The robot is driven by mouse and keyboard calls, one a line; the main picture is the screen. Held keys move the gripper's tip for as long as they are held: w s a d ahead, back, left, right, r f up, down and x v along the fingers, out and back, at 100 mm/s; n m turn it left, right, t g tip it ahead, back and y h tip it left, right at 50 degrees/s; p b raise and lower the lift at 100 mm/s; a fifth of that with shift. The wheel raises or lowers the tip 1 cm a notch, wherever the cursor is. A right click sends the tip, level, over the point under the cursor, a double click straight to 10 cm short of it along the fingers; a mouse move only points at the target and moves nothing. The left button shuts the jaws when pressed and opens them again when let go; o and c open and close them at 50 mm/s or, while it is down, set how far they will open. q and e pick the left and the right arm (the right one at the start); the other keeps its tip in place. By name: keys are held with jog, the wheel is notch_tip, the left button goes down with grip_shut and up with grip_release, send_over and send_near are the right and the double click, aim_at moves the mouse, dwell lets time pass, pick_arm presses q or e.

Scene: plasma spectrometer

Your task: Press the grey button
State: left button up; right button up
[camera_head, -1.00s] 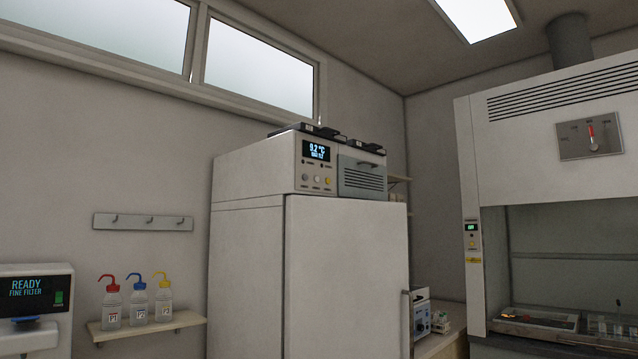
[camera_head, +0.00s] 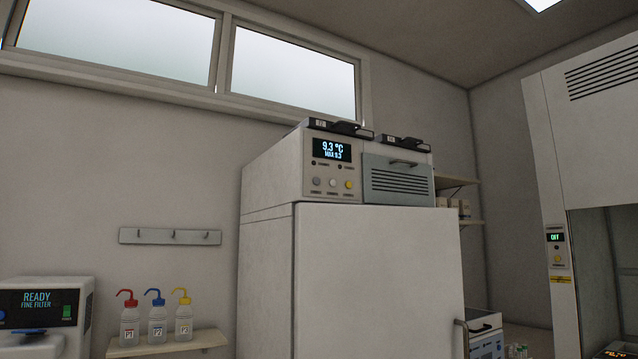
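The grey button (camera_head: 316,181) is the leftmost of three round buttons on the control panel at the top front of a tall white cabinet. A white button (camera_head: 332,183) and a yellow button (camera_head: 348,184) sit to its right. Above them a dark display (camera_head: 332,150) reads 9.3 °C and a MAX line, with two small dark knobs or lights just below it. Neither of my grippers shows in the head view.
The tall white cabinet (camera_head: 375,270) has a closed door with a handle (camera_head: 461,335). A shelf (camera_head: 165,345) with three wash bottles and a READY machine (camera_head: 45,310) are at left. A fume hood (camera_head: 590,130) stands at right.

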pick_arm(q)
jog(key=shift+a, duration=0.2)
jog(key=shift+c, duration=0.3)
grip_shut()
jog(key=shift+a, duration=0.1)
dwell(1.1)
